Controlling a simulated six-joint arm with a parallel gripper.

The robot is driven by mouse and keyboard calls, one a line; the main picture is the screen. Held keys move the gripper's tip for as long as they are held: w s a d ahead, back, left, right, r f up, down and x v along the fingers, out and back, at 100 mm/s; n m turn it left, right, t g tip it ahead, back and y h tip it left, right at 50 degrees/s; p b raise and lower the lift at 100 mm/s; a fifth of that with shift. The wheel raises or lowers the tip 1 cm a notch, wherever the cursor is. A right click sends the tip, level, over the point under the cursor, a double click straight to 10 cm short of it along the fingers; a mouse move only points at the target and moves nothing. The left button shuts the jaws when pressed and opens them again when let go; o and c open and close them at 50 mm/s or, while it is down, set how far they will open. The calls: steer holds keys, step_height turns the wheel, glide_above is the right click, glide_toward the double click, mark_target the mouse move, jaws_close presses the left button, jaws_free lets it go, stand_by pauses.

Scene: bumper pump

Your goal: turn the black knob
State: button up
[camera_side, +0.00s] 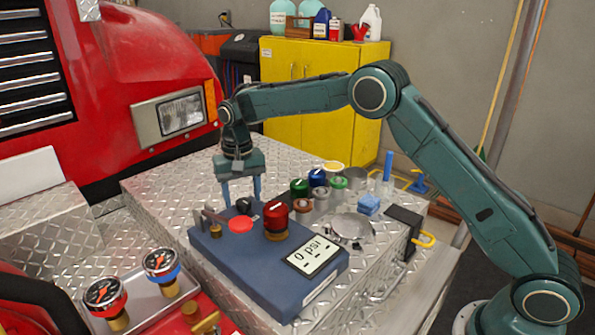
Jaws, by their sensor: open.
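The black knob (243,206) sits at the back edge of the blue pump box (225,254), behind a flat red button. Only its dark top and front show. My gripper (241,199) points straight down at the back of the box. Its two blue fingers are apart and empty, one to the left and one to the right of the knob in the picture. I cannot tell whether the fingers are around the knob or just behind it. No contact with the knob is visible.
On the box are the red button (240,225), a tall red knob (276,216), a small lever (209,219) and a display (314,256) reading 0 psi. Several coloured knobs and a metal dish (352,228) stand to the right. Two gauges (104,292) are front left. The metal deck behind is clear.

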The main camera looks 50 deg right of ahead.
mark_target(243, 201)
step_height(243, 201, up, 13)
stand_by(0.6)
steer(key=shift+r, duration=0.1)
steer(key=s+d+r+n+t, duration=0.1)
steer(key=s+d+r, duration=0.15)
steer(key=s, duration=0.45)
steer(key=s+d+r+t, duration=0.1)
steer(key=s+r, duration=0.3)
steer(key=s, duration=0.2)
steer(key=s+d+r+n+t, duration=0.1)
steer(key=s+d+r, duration=0.1)
steer(key=s+r, duration=0.35)
steer(key=s+d+f+n+t, duration=0.1)
steer(key=s+f, duration=0.4)
steer(key=s, duration=0.6)
steer(key=s+d+f+n+t, duration=0.1)
steer(key=s+f, duration=0.4)
steer(key=s, duration=0.6)
steer(key=shift+d+f+n+t, duration=0.2)
steer(key=shift+d+n+t, duration=0.05)
steer(key=shift+n+t, duration=0.05)
